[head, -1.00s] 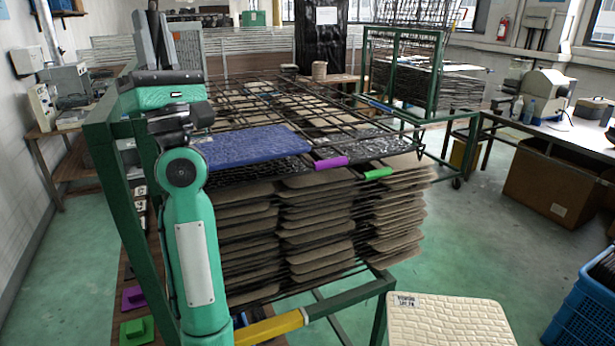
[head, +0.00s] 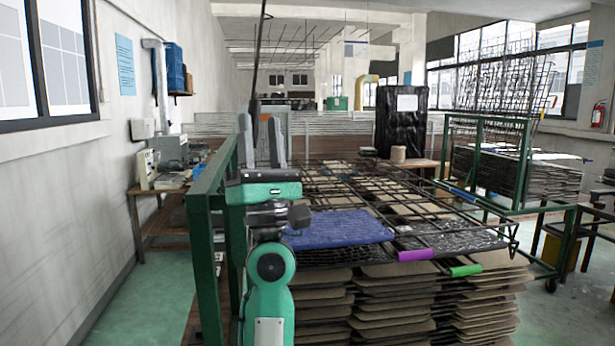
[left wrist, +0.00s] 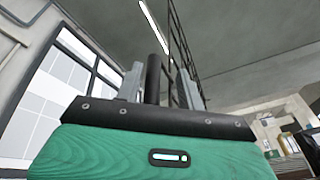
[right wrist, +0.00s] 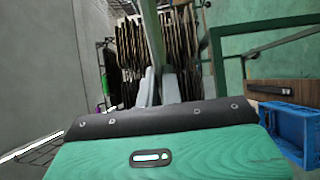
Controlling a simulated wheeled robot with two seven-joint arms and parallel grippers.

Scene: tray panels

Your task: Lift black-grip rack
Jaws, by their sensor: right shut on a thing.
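A dark rack rod (head: 261,45) stands nearly upright above my left gripper (head: 262,140) at the green trolley's near left corner. In the left wrist view a black grip (left wrist: 153,80) stands between the fingers of my left gripper (left wrist: 162,88), with a gap on its right side; wire grid (left wrist: 180,60) rises behind it. These fingers look apart. My right gripper (right wrist: 160,88) has its fingers close together on a thin pale green bar (right wrist: 151,35); it is hidden in the head view.
The green trolley (head: 207,250) holds stacked brown panels (head: 390,305), a blue panel (head: 340,230), and racks with purple (head: 415,255) and green grips (head: 466,270). A second trolley (head: 527,170) stands at right. A blue crate (right wrist: 285,125) shows in the right wrist view.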

